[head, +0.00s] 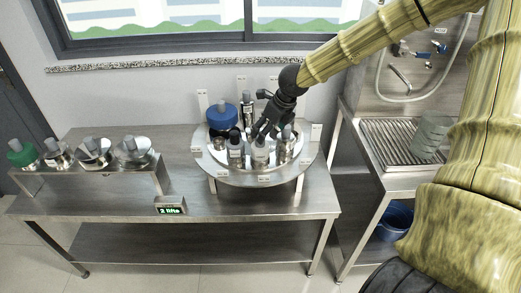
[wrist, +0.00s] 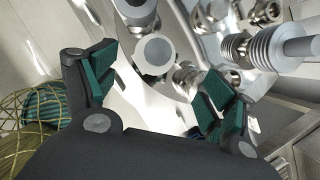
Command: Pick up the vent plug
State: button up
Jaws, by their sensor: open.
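My gripper (head: 268,128) reaches down among several metal fittings on a round raised tray (head: 236,178). In the wrist view, its green-padded fingers (wrist: 161,76) are spread wide. A pale metal cylinder with a round end (wrist: 154,53) lies in the space between and beyond the fingertips, with no visible grip on it. Other metal fittings crowd around it, including a ribbed one (wrist: 262,48) at the right. I cannot tell which fitting is the vent plug. In the head view, my gripper hides part of the tray's middle.
A blue-capped piece (head: 222,116) stands at the tray's back left. Small white tags ring the rim. A steel rack (head: 95,178) with several fittings, one green, stands left on the bench. A small display (head: 170,205) sits at the front edge. A sink (head: 392,140) is at the right.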

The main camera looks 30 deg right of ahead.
jog(key=shift+a+x, duration=0.15)
jog(key=shift+x, duration=1.95)
jog(key=shift+a+x, duration=0.1)
jog(key=shift+x, duration=2.05)
jog(key=shift+c, duration=0.3)
jog(key=shift+s, duration=0.1)
jog(key=c, duration=1.1)
jog(key=shift+r, duration=0.1)
notch_tip(320, 180, up, 18)
jog(key=shift+f, duration=0.1)
